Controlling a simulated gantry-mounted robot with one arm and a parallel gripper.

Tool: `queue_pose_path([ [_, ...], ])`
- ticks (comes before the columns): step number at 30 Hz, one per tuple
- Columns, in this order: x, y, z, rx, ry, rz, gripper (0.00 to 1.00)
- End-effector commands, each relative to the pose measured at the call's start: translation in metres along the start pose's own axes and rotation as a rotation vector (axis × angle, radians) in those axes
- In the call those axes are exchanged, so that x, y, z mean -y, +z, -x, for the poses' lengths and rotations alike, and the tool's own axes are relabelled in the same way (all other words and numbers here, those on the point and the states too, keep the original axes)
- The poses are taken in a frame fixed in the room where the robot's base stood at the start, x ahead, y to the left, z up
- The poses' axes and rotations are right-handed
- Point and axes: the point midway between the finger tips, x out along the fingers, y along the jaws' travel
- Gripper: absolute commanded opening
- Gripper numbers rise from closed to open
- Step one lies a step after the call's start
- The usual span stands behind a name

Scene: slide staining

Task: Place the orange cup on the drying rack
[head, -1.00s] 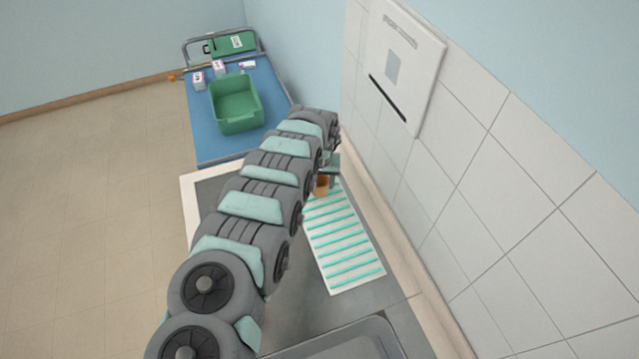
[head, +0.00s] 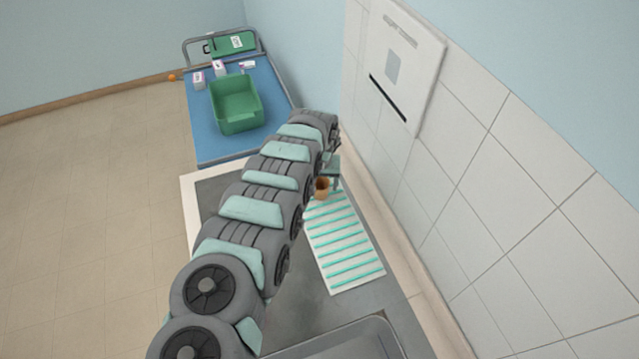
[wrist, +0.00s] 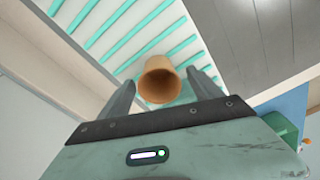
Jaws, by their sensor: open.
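The orange cup (head: 321,190) is at the far end of the white drying rack with teal bars (head: 346,245). In the wrist view the cup (wrist: 160,80) lies between the two fingers, with its open mouth facing the camera and the rack's bars (wrist: 140,30) behind it. My gripper (wrist: 163,90) is open, and gaps show between the cup and both fingers. In the head view my gripper (head: 331,178) is beside the cup, partly hidden by my arm. Whether the cup's base rests fully on the rack is hard to tell.
A tiled wall (head: 480,170) with a white panel (head: 400,65) runs close along the rack's right side. A sink (head: 350,345) is at the front. A blue cart (head: 210,145) with a green bin (head: 237,103) and small boxes stands beyond the counter.

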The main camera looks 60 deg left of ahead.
Motion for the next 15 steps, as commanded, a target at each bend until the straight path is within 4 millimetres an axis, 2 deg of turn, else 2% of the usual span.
queue_pose_path([
  [15,0.001,0.0,0.054,-0.001,-0.003,0.001,0.74],
])
